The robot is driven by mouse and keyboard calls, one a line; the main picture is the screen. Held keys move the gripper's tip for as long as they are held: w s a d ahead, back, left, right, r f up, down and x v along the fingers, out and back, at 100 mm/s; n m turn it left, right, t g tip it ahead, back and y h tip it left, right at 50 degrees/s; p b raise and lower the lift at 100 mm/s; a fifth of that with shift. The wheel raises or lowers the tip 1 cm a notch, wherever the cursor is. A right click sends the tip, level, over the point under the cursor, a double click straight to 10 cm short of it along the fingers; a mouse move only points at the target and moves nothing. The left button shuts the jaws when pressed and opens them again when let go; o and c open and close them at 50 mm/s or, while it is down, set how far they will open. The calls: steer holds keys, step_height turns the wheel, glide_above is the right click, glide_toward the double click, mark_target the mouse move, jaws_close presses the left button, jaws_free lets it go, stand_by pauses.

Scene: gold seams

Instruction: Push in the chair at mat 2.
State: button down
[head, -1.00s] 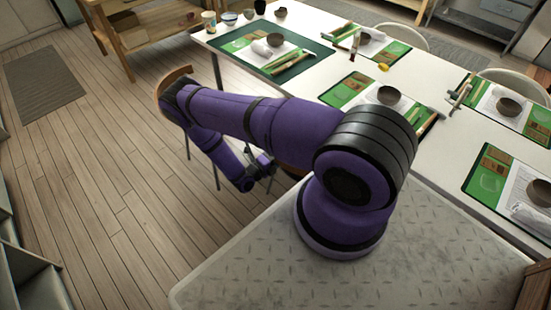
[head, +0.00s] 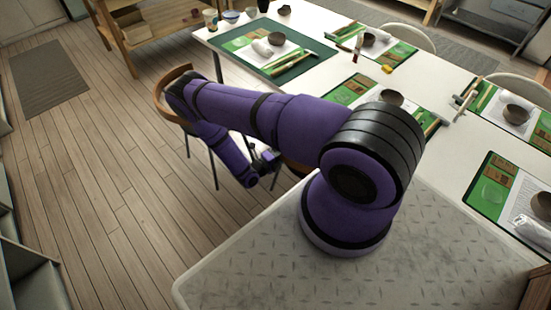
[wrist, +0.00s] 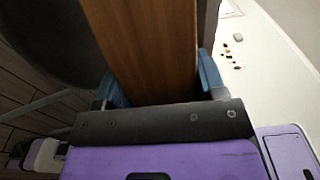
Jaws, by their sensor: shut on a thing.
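In the wrist view, a brown wooden chair part (wrist: 145,45) stands between the two blue fingers of my gripper (wrist: 160,88), which is shut on it. In the head view my gripper (head: 266,160) is low beside the table's near left side, partly hidden by my purple arm. A curved wooden chair back (head: 168,100) shows behind my arm, with thin dark legs below it. Another brown wooden piece (head: 296,168) shows just right of my gripper; I cannot tell whether it belongs to the same chair. No mat number is readable, so mat 2 cannot be singled out.
The white table (head: 318,72) carries several green place mats with bowls and tools, including a dark green mat (head: 302,66) at the far left corner. A wooden shelf (head: 150,35) stands at the back left. The plank floor (head: 110,190) at left is clear up to a grey rug (head: 48,78).

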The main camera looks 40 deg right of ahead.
steer(key=shift+s+d+f, duration=0.1)
steer(key=shift+s+d, duration=0.1)
steer(key=shift+d, duration=0.05)
stand_by(0.5)
steer(key=shift+c, duration=0.6)
jaws_free()
steer(key=shift+d, duration=0.1)
steer(key=shift+w, duration=0.1)
steer(key=shift+a, duration=0.2)
steer(key=shift+w+a, duration=0.1)
steer(key=shift+a, duration=0.05)
steer(key=a, duration=1.1)
steer(key=shift+w+a, duration=0.25)
steer(key=shift+a, duration=0.15)
steer(key=shift+a, duration=0.1)
